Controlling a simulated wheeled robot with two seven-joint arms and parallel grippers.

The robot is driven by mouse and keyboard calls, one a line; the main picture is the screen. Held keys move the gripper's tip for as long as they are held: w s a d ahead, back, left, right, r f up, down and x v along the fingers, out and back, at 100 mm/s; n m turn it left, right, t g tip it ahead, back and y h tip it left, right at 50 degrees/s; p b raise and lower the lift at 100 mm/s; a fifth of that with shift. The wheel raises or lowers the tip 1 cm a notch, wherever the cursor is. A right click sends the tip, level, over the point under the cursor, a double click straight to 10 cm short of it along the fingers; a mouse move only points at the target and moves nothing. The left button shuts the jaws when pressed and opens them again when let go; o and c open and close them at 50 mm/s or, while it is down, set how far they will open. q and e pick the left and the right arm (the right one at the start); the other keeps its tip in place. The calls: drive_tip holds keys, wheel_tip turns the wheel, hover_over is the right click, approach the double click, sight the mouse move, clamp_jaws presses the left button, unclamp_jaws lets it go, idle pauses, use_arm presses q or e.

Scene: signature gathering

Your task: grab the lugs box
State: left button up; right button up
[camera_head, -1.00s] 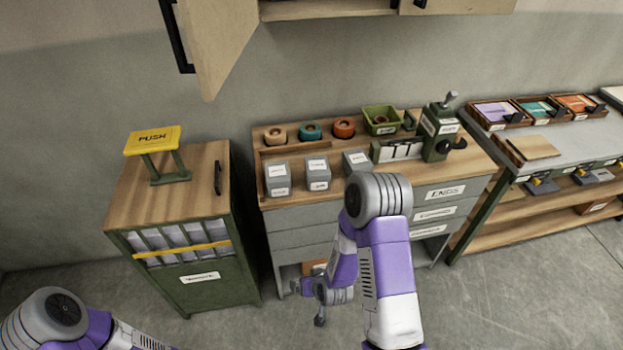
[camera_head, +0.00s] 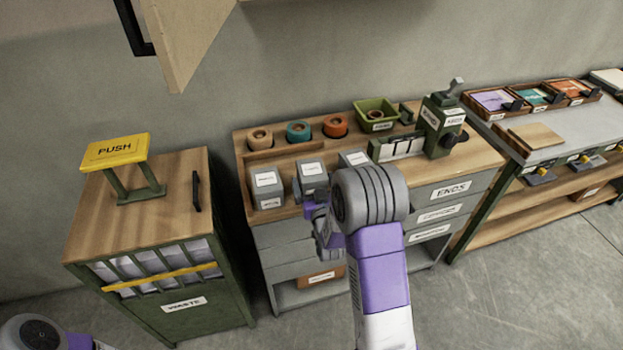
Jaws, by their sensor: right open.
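Three small grey boxes with white labels stand in a row on the wooden bench top: a left box (camera_head: 267,188), a middle box (camera_head: 312,178) and a right box (camera_head: 354,159). Their labels are too small to read, so I cannot tell which is the lugs box. My right gripper (camera_head: 318,212) is at the bench's front edge, just below the middle box, partly hidden behind my own arm. It is open and I see nothing held in it. My right arm covers the lower part of the right box. Only my left arm's link shows at the lower left; its gripper is out of view.
Tape rolls (camera_head: 298,131) and a green bin (camera_head: 376,113) stand behind the boxes. A green press-like machine (camera_head: 442,122) is to the right. A green waste cabinet (camera_head: 190,305) with a yellow push sign (camera_head: 115,151) stands left. An open cupboard door (camera_head: 188,35) hangs above.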

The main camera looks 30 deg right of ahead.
sight(312, 174)
drive_tip(key=x, duration=0.4)
drive_tip(key=shift+w+d+f, duration=0.15)
drive_tip(key=shift+d, duration=0.05)
drive_tip(key=c, duration=1)
drive_tip(key=shift+o, duration=0.2)
